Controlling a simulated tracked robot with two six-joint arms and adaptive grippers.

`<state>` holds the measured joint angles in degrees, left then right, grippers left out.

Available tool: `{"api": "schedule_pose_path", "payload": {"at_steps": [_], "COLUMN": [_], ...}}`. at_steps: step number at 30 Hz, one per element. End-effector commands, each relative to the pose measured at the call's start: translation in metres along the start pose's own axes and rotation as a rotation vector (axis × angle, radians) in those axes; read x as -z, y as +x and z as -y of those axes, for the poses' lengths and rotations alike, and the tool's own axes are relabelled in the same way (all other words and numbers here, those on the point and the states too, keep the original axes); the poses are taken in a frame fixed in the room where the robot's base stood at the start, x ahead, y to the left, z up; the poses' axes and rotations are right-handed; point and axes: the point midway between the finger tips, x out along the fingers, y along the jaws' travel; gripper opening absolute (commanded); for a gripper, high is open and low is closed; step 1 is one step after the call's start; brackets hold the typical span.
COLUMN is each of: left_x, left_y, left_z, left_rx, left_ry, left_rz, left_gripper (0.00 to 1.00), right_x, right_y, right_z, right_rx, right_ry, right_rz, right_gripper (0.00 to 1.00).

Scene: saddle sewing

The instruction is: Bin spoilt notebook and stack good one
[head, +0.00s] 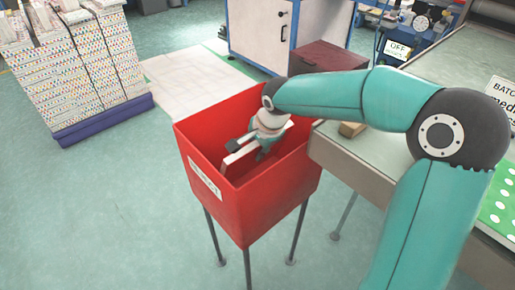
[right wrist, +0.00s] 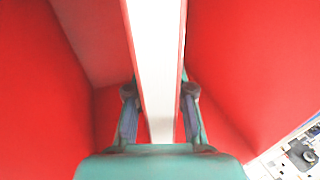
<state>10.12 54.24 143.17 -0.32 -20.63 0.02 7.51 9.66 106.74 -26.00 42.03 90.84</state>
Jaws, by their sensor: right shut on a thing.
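A red bin (head: 262,205) on thin legs stands in the middle of the head view, beside the table. My right gripper (head: 240,152) is inside the bin's opening, below the rim. It is shut on a notebook (head: 240,154), of which only a pale edge shows in the head view. In the right wrist view the notebook (right wrist: 157,60) is a white strip running between the two fingers (right wrist: 160,105), with the red bin walls (right wrist: 245,60) on both sides. Whether it touches the bin floor cannot be told. No second notebook can be made out. My left gripper is not in view.
The table (head: 345,160) adjoins the bin on the right, with a small wooden block (head: 352,129) and a green spotted sheet (head: 497,205) on it. A brown box (head: 327,58) is behind. Stacked printed paper (head: 85,75) stands on a blue pallet at left. Floor left of the bin is clear.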

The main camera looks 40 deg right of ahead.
Motion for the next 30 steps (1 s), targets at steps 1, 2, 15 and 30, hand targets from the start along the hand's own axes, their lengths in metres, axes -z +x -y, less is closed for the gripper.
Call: {"api": "schedule_pose_path", "payload": {"at_steps": [1,2,15,30], "left_x": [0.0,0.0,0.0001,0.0], "left_y": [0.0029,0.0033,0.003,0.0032], "left_z": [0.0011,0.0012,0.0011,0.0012], "left_rx": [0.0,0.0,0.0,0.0], "left_ry": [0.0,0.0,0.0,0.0], "left_rz": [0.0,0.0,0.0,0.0], "left_gripper": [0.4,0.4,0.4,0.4], "right_x": [0.0002,0.0002,0.0001,-0.0003], "right_y": [0.0022,0.0026,0.0024,0.0038], "right_z": [-0.0001,-0.0003,-0.0002,-0.0016], "right_rx": [0.004,0.004,0.004,-0.001], "right_ry": [0.0,0.0,0.0,0.0], "right_rz": [-0.001,-0.001,-0.001,0.0], "right_gripper": [0.0,0.0,0.44,0.52]}}
